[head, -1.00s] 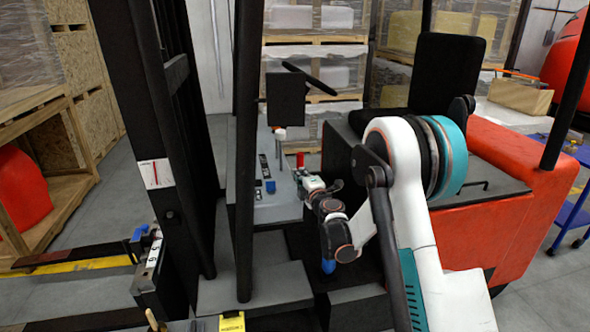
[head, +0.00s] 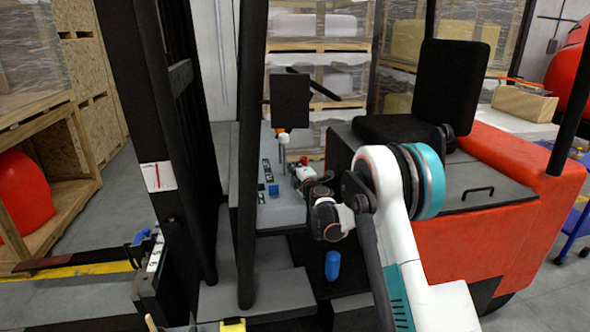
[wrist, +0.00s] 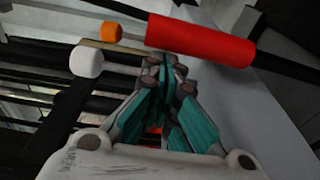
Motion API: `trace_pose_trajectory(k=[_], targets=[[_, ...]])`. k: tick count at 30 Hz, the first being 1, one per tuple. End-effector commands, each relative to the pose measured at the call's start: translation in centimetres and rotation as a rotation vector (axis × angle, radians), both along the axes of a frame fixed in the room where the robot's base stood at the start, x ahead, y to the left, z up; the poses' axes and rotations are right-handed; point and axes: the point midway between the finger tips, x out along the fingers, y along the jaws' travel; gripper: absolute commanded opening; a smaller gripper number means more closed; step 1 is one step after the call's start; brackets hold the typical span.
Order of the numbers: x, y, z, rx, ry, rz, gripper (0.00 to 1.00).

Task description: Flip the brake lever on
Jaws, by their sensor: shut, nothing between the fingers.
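A red cylindrical lever handle (wrist: 200,42) lies across the upper middle of the wrist view, just beyond the fingertips. In the head view it is a small red spot (head: 304,160) on the forklift's grey console (head: 277,210). I cannot tell for sure that it is the brake lever. An orange knob (wrist: 110,32) and a white knob (wrist: 87,62) stand to its left. My gripper (wrist: 172,75), with teal fingers, is shut and empty. It looks close below the red handle; whether it touches is unclear. In the head view my gripper (head: 300,172) is at the console's right side.
A blue switch (head: 273,189) sits on the console. A black steering wheel and panel (head: 290,100) are above it. A black post (head: 248,150) stands left of the console. A black seat (head: 450,90) is to the right. A blue cylinder (head: 332,265) stands on the floor plate below my arm.

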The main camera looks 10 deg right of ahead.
Motion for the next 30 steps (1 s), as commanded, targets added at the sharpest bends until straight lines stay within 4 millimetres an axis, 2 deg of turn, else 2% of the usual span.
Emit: trace_pose_trajectory(k=[8,17,24,30], targets=[[0.0,-1.2,0.1,0.039,-0.001,0.000,0.00],[0.0,-6.6,0.1,0.221,-0.001,-0.004,0.00],[0.0,-11.5,-0.8,0.398,-0.002,-0.003,0.00],[0.0,-14.5,-1.7,0.491,-0.001,-0.002,0.00]])
